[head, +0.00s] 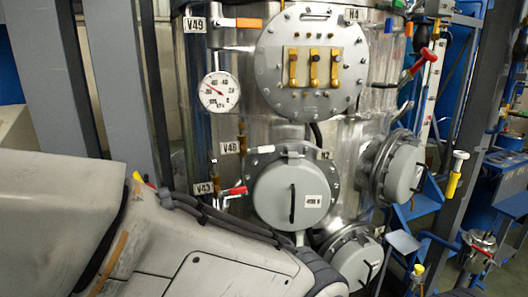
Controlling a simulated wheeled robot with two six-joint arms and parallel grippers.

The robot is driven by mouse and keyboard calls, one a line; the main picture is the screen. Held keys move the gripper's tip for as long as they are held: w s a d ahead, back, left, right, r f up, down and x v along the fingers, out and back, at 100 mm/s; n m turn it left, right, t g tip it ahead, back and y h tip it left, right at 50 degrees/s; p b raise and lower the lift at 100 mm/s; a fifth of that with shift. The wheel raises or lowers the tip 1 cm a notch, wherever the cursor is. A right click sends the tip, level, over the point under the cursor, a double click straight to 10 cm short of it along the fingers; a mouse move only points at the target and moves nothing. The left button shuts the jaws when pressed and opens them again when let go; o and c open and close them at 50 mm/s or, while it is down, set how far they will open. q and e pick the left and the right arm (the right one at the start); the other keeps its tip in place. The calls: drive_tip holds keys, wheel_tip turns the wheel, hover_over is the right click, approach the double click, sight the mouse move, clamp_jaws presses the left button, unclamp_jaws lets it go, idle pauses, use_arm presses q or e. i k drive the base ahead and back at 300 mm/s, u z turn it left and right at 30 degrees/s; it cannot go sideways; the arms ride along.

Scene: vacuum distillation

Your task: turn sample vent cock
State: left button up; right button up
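A steel distillation vessel (215,140) fills the middle of the head view. I cannot tell which of its valves is the sample vent cock. An orange lever (241,22) sits beside the V49 tag (196,25) at the top. A red lever (238,191) sits beside the V43 tag (204,188). A valve with a V48 tag (230,148) is above it. A red-handled lever (422,61) sticks out at the upper right. Neither gripper is in view. A large grey arm link, apparently mine, covers the lower left and may hide lower parts.
A round pressure gauge (219,91) and round grey covers (293,192) project from the vessel. A yellow-handled valve (456,176) stands to the right. Grey posts (105,80) rise at left. Blue frames and pipes crowd the right side.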

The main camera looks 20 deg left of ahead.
sight(263, 150)
drive_tip(key=u, duration=1.9)
drive_tip(key=k, duration=0.8)
drive_tip(key=z, duration=1.05)
drive_tip(key=i, duration=0.5)
drive_tip(key=u, duration=0.05)
